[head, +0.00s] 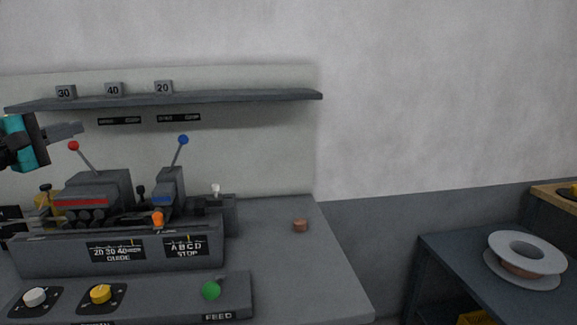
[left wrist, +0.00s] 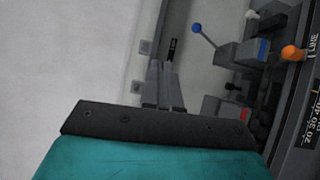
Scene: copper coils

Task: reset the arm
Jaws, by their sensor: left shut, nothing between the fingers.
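My left gripper (head: 78,130) is at the left edge in the head view, in the air above the machine and just below the shelf. Its dark grey fingers are together with nothing between them; they also show in the left wrist view (left wrist: 166,72). Below it stands the machine (head: 60,256) with a red-knobbed lever (head: 74,146) and a blue-knobbed lever (head: 183,140). The blue knob also shows in the left wrist view (left wrist: 196,28). The fingertips are close to the red knob in the head view; I cannot tell the gap. My right gripper is out of view.
A shelf (head: 230,97) holds blocks marked 30, 40 and 20. The front panel has a white knob (head: 35,296), a yellow knob (head: 101,293) and a green button (head: 211,290). A small copper piece (head: 300,226) lies on the bench. A spool (head: 520,250) is at right.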

